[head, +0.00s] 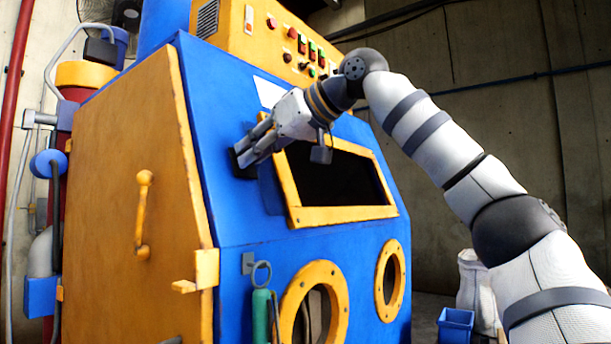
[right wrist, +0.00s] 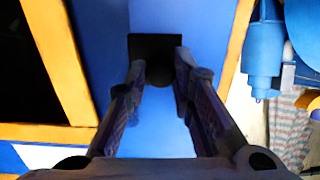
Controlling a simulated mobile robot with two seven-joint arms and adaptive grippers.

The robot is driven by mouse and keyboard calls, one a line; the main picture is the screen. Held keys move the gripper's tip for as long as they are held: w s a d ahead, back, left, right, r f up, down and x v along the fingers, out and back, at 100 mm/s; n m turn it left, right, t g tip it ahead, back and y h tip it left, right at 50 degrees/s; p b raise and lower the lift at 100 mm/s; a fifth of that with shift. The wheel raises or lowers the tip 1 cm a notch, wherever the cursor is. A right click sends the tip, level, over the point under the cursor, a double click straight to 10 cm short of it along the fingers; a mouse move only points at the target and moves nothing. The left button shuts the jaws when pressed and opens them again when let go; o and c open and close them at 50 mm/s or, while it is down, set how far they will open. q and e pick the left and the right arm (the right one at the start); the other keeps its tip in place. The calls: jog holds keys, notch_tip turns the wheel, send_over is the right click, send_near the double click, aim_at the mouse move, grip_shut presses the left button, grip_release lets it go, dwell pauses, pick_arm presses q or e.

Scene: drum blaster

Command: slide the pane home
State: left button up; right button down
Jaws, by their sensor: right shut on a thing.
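My right gripper (head: 250,150) reaches in from the right to the sloped front of the blue cabinet (head: 225,100), left of the yellow-framed window (head: 294,200). It is shut on a black block-like grip (right wrist: 155,46), which sits between the fingertips in the right wrist view. The window shows a dark opening (head: 340,175). A darker blue piece (head: 270,190) shows at the window's left edge; I cannot tell whether it belongs to the pane. No clear glass edge can be made out. My left gripper is not in view.
A yellow control box (head: 270,40) with buttons stands above the window. Two round yellow-rimmed ports (head: 340,300) are below. A yellow side door (head: 120,200) with a handle is at left. A blue bin (head: 455,322) and a pale sack (head: 475,285) stand at right.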

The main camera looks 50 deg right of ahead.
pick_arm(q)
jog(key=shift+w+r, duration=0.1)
pick_arm(e)
jog(key=shift+d+r, duration=0.1)
jog(key=shift+d, duration=0.25)
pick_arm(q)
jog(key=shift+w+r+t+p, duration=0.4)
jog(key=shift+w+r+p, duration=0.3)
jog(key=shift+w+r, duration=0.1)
pick_arm(e)
jog(key=shift+w+d, duration=0.15)
jog(key=shift+d, duration=1.35)
jog(key=shift+w+d, duration=0.1)
jog(key=shift+d, duration=1.4)
jog(key=shift+d+r, duration=0.1)
jog(key=shift+d, duration=0.5)
jog(key=c, duration=1.3)
grip_release()
jog(key=shift+s, duration=0.15)
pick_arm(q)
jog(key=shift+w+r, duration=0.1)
